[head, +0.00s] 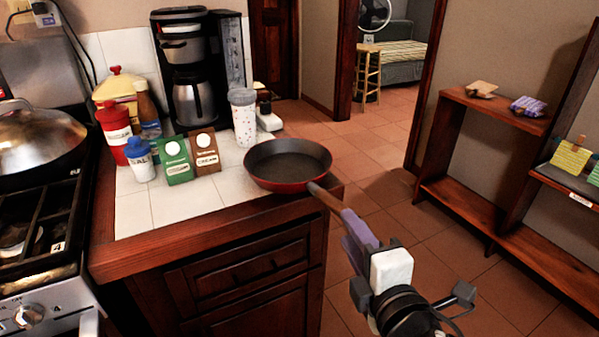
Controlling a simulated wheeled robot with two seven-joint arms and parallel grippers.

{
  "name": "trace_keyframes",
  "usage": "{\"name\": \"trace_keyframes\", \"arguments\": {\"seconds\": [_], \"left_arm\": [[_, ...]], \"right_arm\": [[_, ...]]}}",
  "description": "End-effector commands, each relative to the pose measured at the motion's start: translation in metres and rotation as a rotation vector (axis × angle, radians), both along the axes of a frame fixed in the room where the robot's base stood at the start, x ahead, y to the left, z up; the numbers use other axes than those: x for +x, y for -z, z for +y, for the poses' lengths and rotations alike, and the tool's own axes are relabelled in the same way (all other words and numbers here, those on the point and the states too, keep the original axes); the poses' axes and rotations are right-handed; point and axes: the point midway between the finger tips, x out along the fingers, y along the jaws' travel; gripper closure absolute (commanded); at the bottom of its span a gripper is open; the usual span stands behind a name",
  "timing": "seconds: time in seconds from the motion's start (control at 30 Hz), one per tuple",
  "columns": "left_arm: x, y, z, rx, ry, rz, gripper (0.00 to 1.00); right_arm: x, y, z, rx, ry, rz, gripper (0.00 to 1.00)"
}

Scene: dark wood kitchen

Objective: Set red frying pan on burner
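The red frying pan (288,166), dark inside with a red outer wall, is at the right front corner of the tiled counter. I cannot tell whether it rests on the tiles or is just above them. Its handle (325,198) points toward me past the counter edge. My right gripper (352,222), with purple fingers, is closed around the handle's end. A stove burner (18,238) under a black grate is at the left edge, marked with a small "4" tag, and nothing stands on it. My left gripper is not in view.
A large lidded metal pan (38,140) covers the stove's rear burner. Between stove and pan stand a red bottle (115,133), a salt shaker (140,160), green and brown packets (176,160), a speckled cup (243,116) and a coffee maker (190,70). The front tiles (170,208) are clear.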

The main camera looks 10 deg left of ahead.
Motion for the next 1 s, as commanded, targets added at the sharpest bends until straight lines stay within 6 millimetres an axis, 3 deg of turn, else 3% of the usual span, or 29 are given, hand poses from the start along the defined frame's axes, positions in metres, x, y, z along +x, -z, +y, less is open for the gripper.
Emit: {"name": "trace_keyframes", "arguments": {"seconds": [0.53,0.87,1.0], "left_arm": [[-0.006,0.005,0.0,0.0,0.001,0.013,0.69],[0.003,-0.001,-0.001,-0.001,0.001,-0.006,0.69],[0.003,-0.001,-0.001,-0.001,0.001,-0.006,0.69]], "right_arm": [[0.06,0.003,0.025,0.001,0.001,0.002,0.66],[0.068,0.004,0.028,0.002,-0.001,0.002,0.66],[0.068,0.005,0.028,0.001,0.0,0.002,0.88]]}}
